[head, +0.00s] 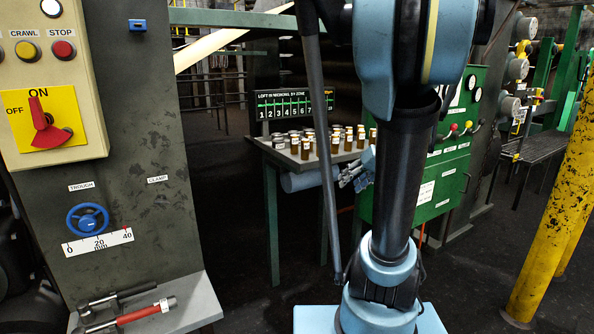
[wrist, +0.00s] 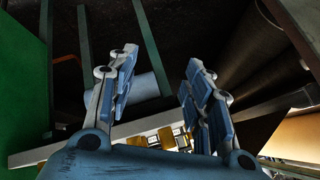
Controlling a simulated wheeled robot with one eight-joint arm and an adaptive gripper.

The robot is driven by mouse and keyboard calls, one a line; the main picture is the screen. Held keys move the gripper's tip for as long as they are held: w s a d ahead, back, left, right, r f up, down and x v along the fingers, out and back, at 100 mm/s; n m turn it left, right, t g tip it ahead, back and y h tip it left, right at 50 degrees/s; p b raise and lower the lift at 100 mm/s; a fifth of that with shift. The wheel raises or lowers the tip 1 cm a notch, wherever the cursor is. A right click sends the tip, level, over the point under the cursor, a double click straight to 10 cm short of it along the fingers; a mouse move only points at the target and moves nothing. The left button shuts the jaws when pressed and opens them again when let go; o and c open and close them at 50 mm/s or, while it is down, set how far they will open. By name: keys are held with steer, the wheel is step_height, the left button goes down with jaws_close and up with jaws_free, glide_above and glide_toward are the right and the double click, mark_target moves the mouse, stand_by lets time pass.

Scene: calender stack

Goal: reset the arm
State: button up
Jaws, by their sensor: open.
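My gripper (head: 354,178) is in the head view, beside the right edge of the small table, partly hidden behind my own arm. In the wrist view its two fingers (wrist: 161,58) stand apart with nothing between them. My blue and dark arm rises through the middle of the head view and hides part of the scene behind it.
Several small amber bottles (head: 305,150) stand on the table (head: 270,149), below a numbered board (head: 293,104). A green control cabinet (head: 450,165) is right of my arm. A yellow post (head: 552,220) stands far right. A grey control panel (head: 130,130) is left.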

steer(key=s+f+g+h, duration=0.1)
steer(key=s+f+h, duration=0.1)
steer(key=s, duration=0.4)
steer(key=s+f+m+g+h, duration=0.1)
steer(key=s+f+h, duration=0.1)
steer(key=s+f, duration=0.3)
steer(key=s+f+g+h, duration=0.1)
steer(key=s+f, duration=0.3)
steer(key=s, duration=0.4)
steer(key=shift+s+d+m+h, duration=0.2)
steer(key=shift+s+m+h, duration=0.1)
steer(key=shift+m+h, duration=0.15)
steer(key=shift+w+f, duration=0.15)
steer(key=shift+w, duration=0.3)
